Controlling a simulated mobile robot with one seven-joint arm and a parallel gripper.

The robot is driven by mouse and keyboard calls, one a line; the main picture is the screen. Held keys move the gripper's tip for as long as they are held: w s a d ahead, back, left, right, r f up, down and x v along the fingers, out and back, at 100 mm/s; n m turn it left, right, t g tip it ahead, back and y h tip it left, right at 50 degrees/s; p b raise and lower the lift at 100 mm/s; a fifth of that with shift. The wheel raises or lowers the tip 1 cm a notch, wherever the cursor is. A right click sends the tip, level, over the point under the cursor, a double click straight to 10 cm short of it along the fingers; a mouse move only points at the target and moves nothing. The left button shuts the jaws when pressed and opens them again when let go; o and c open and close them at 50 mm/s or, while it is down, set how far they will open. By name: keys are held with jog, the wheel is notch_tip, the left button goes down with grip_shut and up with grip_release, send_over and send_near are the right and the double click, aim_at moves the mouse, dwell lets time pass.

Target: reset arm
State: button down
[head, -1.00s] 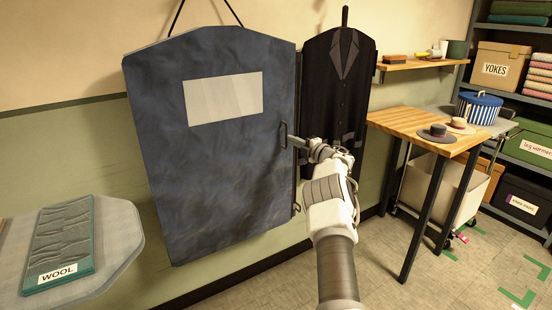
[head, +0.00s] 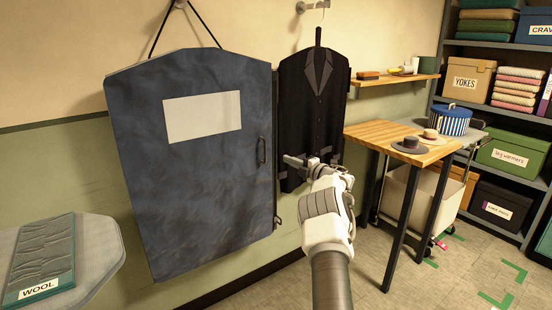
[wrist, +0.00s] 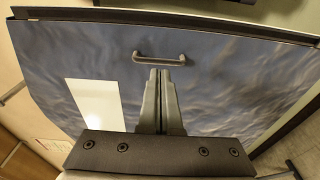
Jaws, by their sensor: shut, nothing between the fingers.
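My gripper (head: 292,162) is shut and empty. In the head view it is to the right of the handle (head: 261,151) of the blue panel door (head: 190,190), in front of the dark garment. In the wrist view the closed fingers (wrist: 160,75) point at the blue door (wrist: 230,85), and the bar handle (wrist: 159,60) shows just beyond the fingertips. A gap between fingertips and handle is hard to judge in the wrist view; in the head view they are apart.
A dark suit garment (head: 312,100) hangs right of the door. A wooden table (head: 385,135) with hats stands further right. Open floor (head: 410,285) shows at lower right.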

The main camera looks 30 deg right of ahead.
jog(key=shift+s+d, duration=1.1)
jog(key=shift+d, duration=0.1)
notch_tip(320, 180, up, 14)
jog(key=m+t+h, duration=0.1)
jog(key=m+h, duration=0.5)
jog(key=m, duration=0.1)
jog(key=s+a+r+m+g+h, duration=0.25)
jog(key=s+r+m+h, duration=0.25)
jog(key=r+m, duration=0.25)
jog(key=s+a+f+m+g+y, duration=0.3)
jog(key=s+a+g, duration=0.1)
jog(key=s+a, duration=1.1)
jog(key=s+a+f+m+g+y, duration=0.2)
jog(key=s+a+f+m+g, duration=0.1)
jog(key=s+a, duration=1.15)
jog(key=s+a+f+g+y, duration=0.1)
jog(key=s+a+f+g, duration=0.1)
jog(key=s+a+f, duration=0.3)
jog(key=s+a+f+g+y, duration=0.1)
jog(key=s+a+f, duration=0.2)
jog(key=s, duration=0.5)
notch_tip(320, 180, up, 17)
jog(key=p, duration=1.7)
jog(key=shift+s, duration=0.3)
jog(key=shift+d+g, duration=0.1)
jog(key=shift+g, duration=0.15)
